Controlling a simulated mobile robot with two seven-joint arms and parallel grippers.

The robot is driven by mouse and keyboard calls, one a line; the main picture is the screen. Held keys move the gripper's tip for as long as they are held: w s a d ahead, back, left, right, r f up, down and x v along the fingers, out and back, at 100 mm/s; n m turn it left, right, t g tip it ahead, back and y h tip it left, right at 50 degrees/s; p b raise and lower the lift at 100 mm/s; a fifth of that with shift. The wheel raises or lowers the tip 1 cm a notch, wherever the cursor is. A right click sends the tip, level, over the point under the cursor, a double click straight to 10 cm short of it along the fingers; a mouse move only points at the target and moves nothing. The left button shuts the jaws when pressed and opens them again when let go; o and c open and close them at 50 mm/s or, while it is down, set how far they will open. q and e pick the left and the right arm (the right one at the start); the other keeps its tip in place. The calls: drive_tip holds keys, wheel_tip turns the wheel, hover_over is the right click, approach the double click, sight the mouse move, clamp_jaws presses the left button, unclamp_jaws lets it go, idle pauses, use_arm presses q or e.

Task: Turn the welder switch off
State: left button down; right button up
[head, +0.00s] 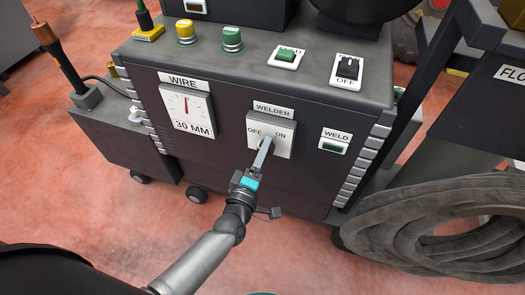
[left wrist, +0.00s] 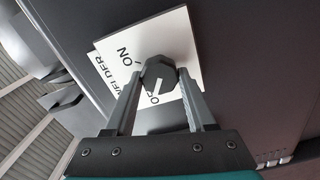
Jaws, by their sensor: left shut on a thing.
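The welder switch is a dark faceted knob (left wrist: 159,72) on a white plate (head: 284,148) on the front of the dark machine. The plate reads OFF at left and ON at right, under a WELDER label (head: 273,109). My left gripper (head: 265,145) reaches up from below and is shut on the knob. In the left wrist view its two fingers (left wrist: 160,76) press the knob from both sides. The knob's white line points down in that view, toward partly hidden lettering and away from the word ON. In the head view the fingers mostly hide the knob.
A WIRE dial (head: 186,111) is left of the switch, and a WELD indicator (head: 334,142) is right of it. A black rocker switch (head: 347,68) sits on the machine's top. A coiled hose (head: 440,225) lies at lower right. Red floor is open at lower left.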

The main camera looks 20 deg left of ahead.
idle(0.3)
use_arm(q)
drive_tip(key=shift+c, duration=1.2)
unclamp_jaws()
drive_tip(key=shift+s, duration=0.1)
drive_tip(key=s+p, duration=0.2)
drive_tip(key=s, duration=1.3)
drive_tip(key=shift+a, duration=0.25)
use_arm(e)
drive_tip(key=s, duration=0.2)
drive_tip(key=s+d, duration=0.1)
drive_tip(key=shift+s+r, duration=0.3)
drive_tip(key=shift+r, duration=0.1)
